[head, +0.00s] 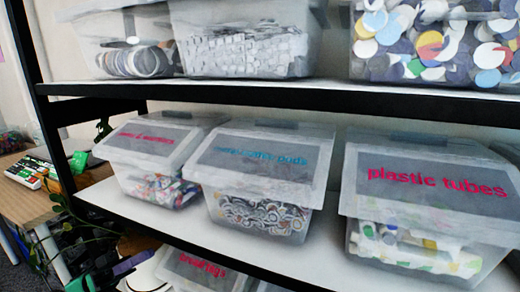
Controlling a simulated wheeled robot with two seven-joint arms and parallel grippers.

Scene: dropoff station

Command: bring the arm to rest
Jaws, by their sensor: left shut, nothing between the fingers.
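My left gripper (98,268) shows at the lower left edge of the head view, dark and partly cut off by the frame. It is shut, with nothing held in it. It is low, in front of the shelf's left end and clear of the bins on the middle board. My right gripper is not in view.
A black-framed shelf (270,97) fills the view. Its middle board holds lidded clear bins, including one labelled plastic tubes (435,185). Filled bins (245,45) stand above and a labelled bin (200,270) below. A wooden table (25,200) stands at left.

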